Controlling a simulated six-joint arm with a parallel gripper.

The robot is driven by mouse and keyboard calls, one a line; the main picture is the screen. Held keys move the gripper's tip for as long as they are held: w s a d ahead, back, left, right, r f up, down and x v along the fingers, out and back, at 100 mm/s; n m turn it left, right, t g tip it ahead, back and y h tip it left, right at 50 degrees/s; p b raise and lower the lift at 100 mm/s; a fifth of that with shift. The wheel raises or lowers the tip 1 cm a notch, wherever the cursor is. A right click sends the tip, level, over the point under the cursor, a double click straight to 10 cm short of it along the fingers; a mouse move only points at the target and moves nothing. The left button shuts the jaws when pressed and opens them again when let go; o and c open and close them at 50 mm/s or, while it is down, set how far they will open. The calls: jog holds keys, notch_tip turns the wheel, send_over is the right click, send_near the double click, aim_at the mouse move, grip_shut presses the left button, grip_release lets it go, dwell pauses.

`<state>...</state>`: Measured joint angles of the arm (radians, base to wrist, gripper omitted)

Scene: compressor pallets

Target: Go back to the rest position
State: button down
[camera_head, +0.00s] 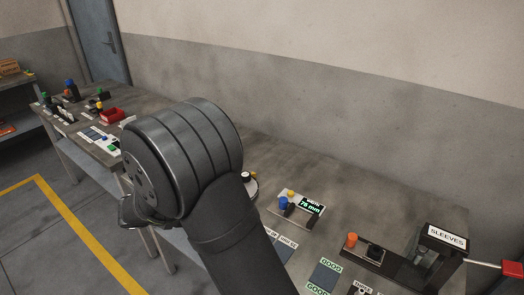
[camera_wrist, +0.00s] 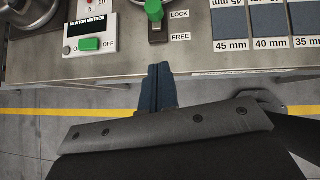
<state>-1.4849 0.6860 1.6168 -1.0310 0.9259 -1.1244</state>
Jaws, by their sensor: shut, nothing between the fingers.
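My gripper (camera_wrist: 162,88) shows in the wrist view with its two dark blue fingers pressed together and nothing between them. It is in front of the bench's front edge, below the lock lever in the picture, and apart from the things on the bench. In the head view my dark arm fills the middle and hides part of the bench; the gripper fingers are not visible there.
The workbench (camera_head: 395,205) carries a sleeves dispenser (camera_head: 445,240), a gauge display (camera_head: 312,204) and dark pads. The wrist view shows a green switch (camera_wrist: 90,44), a LOCK/FREE lever (camera_wrist: 156,28) and size-marked pads (camera_wrist: 270,22). A red bin (camera_head: 113,115) sits far left. Floor is clear.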

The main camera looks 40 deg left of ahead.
jog(key=x, duration=0.9)
jog(key=shift+w+a+f, duration=0.15)
jog(key=shift+w, duration=0.2)
jog(key=shift+w+a, duration=0.15)
jog(key=shift+w, duration=0.15)
jog(key=shift+s, duration=0.25)
